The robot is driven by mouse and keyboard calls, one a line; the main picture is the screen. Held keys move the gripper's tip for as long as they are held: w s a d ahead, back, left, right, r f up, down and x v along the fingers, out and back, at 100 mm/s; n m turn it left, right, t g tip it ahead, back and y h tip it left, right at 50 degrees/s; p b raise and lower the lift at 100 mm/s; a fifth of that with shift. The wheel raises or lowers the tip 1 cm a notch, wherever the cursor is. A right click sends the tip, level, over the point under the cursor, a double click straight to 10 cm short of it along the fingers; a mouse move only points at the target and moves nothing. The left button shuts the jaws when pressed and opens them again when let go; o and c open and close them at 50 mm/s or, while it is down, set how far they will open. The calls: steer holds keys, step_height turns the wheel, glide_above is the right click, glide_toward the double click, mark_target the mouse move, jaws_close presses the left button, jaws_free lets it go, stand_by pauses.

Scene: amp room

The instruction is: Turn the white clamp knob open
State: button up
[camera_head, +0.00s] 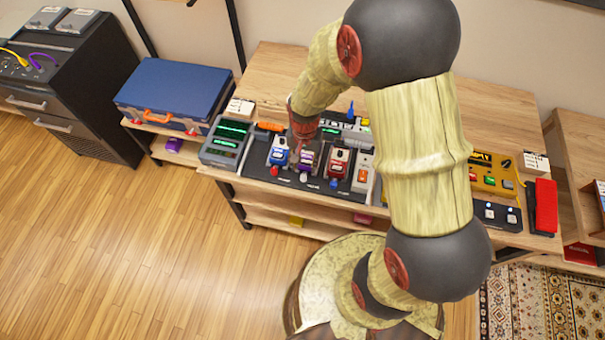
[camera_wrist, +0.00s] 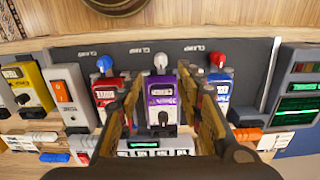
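The white clamp knob (camera_wrist: 160,61) stands upright on the dark board, just past the end of a purple pedal (camera_wrist: 162,98) in the wrist view. In the head view the purple pedal (camera_head: 308,160) sits between a blue and a red pedal, partly hidden by my gripper (camera_head: 301,130). My gripper (camera_wrist: 163,92) is open and empty. In the wrist view its two fingers show on either side of the purple pedal, short of the white knob. I cannot tell whether the fingers touch the pedal.
A blue knob (camera_wrist: 105,63) by the red pedal (camera_wrist: 106,90) and a red knob (camera_wrist: 217,59) by the blue pedal (camera_wrist: 219,86) flank the white one. A green-lit grey device (camera_head: 226,139) and a blue case (camera_head: 172,91) stand left. The board beyond the knobs is clear.

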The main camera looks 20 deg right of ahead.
mark_target(303, 175)
step_height(303, 175, down, 8)
steer(key=shift+a+r+b, duration=0.1)
steer(key=shift+r+b, duration=0.15)
steer(key=shift+b, duration=0.35)
jaws_close()
stand_by(0.4)
